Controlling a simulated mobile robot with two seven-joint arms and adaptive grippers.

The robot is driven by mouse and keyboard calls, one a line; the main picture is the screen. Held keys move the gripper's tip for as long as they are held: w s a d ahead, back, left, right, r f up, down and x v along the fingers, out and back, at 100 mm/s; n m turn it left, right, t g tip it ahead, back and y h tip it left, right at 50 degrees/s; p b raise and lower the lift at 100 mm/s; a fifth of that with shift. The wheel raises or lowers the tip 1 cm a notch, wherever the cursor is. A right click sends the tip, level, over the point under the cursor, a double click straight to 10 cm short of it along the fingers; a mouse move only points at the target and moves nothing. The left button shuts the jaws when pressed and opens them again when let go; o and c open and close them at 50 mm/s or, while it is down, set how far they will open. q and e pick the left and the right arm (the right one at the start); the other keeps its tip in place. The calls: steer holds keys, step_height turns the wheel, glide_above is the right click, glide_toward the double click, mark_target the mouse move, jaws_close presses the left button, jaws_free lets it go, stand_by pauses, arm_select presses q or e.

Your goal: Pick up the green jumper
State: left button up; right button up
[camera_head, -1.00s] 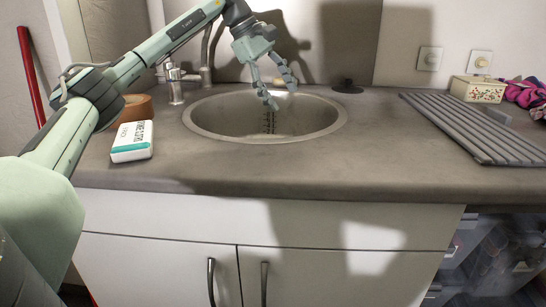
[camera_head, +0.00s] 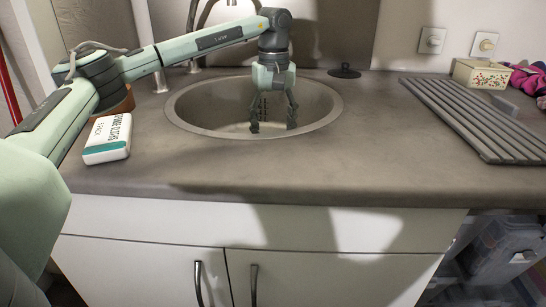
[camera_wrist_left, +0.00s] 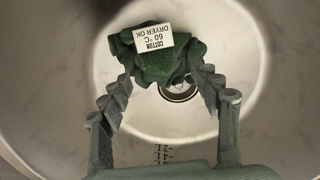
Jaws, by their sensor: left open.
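The green jumper (camera_wrist_left: 156,60) lies bunched in the bottom of the round sink, with a white label reading "COTTON 60 °C DRYER OK" on top. It shows in the left wrist view; in the head view I cannot make it out inside the sink (camera_head: 190,121). My left gripper (camera_head: 272,127) points down into the sink bowl with its fingers spread. In the left wrist view the left gripper (camera_wrist_left: 162,92) is open, with its fingertips at either side of the jumper's near part. I cannot tell whether they touch it. My right gripper is not in view.
A white and teal packet (camera_head: 108,139) lies on the counter left of the sink. A black plug (camera_head: 344,71) lies behind the sink. A grey ridged mat (camera_head: 470,115), a floral box (camera_head: 482,74) and pink cloth (camera_head: 528,78) are at right. The counter's front middle is clear.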

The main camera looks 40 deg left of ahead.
arm_select(q)
steer(key=shift+f, duration=0.6)
jaws_close()
